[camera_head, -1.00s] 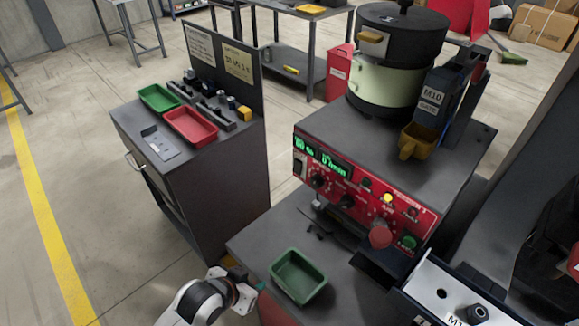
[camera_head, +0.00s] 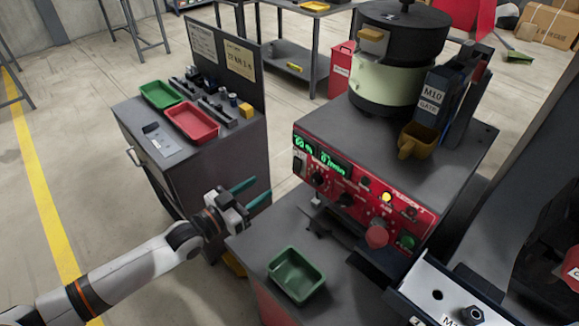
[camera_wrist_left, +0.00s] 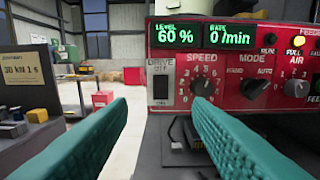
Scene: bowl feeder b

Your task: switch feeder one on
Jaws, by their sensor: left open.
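Feeder one is the machine with the red control panel (camera_head: 360,188) and a pale bowl with a dark top (camera_head: 395,70) above it. In the left wrist view the panel (camera_wrist_left: 250,110) reads LEVEL 60 % and RATE 0 /min. A drive switch (camera_wrist_left: 160,90), marked DRIVE OFF, sits at the panel's left edge, beside the SPEED knob (camera_wrist_left: 204,86). A yellow lamp (camera_wrist_left: 298,41) is lit. My left gripper (camera_head: 256,191) is open and empty, left of the panel and apart from it. Its teal fingers (camera_wrist_left: 150,125) point at the panel's left part. My right gripper is not in view.
A green tray (camera_head: 297,274) lies on the ledge before the panel. A grey cabinet (camera_head: 235,150) with a red tray (camera_head: 192,122) stands at the left.

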